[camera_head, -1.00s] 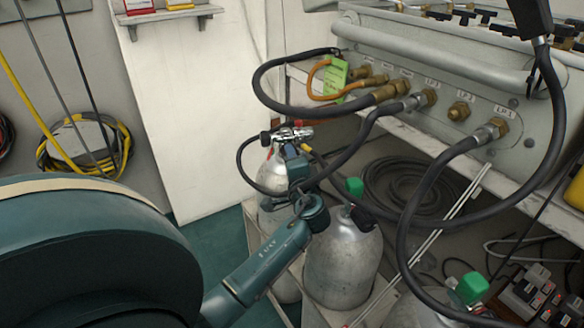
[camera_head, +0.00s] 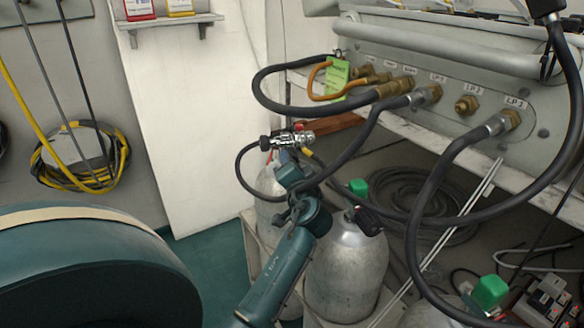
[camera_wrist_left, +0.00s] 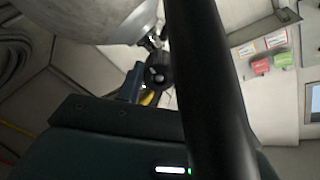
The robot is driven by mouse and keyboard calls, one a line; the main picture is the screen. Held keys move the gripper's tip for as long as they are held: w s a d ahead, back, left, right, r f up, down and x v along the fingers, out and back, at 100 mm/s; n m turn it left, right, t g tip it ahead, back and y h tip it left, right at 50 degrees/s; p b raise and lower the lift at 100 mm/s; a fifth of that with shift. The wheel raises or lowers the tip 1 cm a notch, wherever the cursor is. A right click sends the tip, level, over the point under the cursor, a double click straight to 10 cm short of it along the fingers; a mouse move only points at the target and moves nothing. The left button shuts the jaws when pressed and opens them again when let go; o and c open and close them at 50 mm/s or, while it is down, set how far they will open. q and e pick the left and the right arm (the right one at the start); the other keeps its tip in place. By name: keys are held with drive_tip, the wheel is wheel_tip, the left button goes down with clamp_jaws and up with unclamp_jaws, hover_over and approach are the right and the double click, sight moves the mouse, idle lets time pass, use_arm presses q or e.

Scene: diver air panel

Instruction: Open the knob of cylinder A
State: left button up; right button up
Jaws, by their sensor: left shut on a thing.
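The rear-left grey cylinder (camera_head: 268,212), with a chrome valve fitting (camera_head: 290,140) and a hose on top, stands behind my left arm. No letter A is readable on it. My left gripper (camera_head: 287,172) is at the front of this valve, just below the chrome fitting. In the left wrist view a black round knob (camera_wrist_left: 157,75) sits at the blue finger of my left gripper (camera_wrist_left: 146,84), below the cylinder's shoulder. The gripper is shut on this knob. In the head view the gripper hides the knob. My right gripper is not in view.
Dark hoses (camera_head: 345,160) run from the air panel (camera_head: 450,75) near my gripper. In the wrist view a thick dark hose or bar (camera_wrist_left: 215,90) crosses the front.

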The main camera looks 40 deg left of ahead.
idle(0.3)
use_arm(q)
drive_tip(key=o, duration=1)
drive_tip(key=shift+s+d, duration=0.1)
